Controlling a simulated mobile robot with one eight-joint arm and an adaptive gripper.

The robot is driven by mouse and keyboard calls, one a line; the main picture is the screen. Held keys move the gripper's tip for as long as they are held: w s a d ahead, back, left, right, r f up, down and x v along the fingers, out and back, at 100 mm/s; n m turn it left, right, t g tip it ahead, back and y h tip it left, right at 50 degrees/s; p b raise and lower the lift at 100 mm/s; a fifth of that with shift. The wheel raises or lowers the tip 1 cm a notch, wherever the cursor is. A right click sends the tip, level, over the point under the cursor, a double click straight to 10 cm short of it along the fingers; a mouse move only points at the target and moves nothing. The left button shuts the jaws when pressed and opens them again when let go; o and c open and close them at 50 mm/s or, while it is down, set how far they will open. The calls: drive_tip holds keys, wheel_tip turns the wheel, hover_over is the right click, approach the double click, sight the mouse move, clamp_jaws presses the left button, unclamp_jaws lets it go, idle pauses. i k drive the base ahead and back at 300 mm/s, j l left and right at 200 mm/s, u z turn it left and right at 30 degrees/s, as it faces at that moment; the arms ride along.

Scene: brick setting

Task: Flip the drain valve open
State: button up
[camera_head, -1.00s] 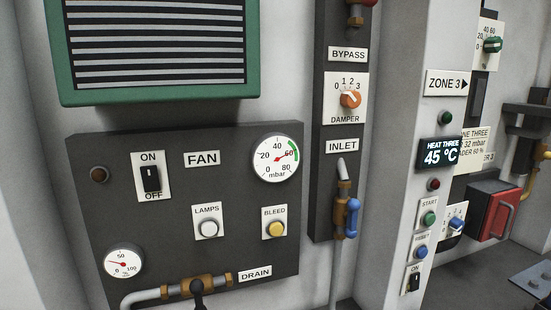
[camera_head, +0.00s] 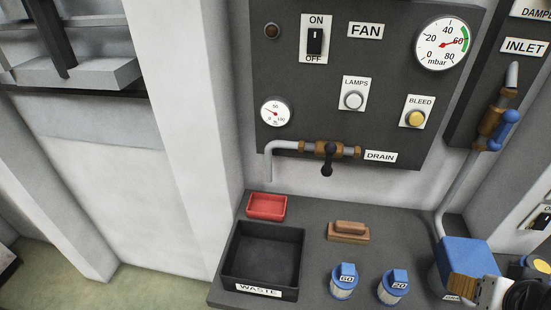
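The drain valve is a brass-coloured fitting on a grey pipe at the lower edge of the dark fan panel, left of the DRAIN label (camera_head: 381,156). Its black lever (camera_head: 328,160) hangs down from the valve body (camera_head: 345,151), across the horizontal pipe. The pipe's left end bends down to an open spout (camera_head: 268,165) above the bench. Nothing touches the lever.
Below is a dark bench (camera_head: 310,215) with a black WASTE bin (camera_head: 262,262), a red tray (camera_head: 267,206), a brown block (camera_head: 348,231), two blue-topped jars (camera_head: 345,280) and a blue box (camera_head: 466,262). The space before the valve is clear. A blue-handled inlet valve (camera_head: 497,132) is at right.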

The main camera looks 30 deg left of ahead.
sight(329, 148)
drive_tip(key=u, duration=1)
drive_tip(key=l+u, duration=0.15)
drive_tip(key=u, duration=0.2)
drive_tip(key=k+l+u, duration=0.1)
drive_tip(key=u, duration=0.25)
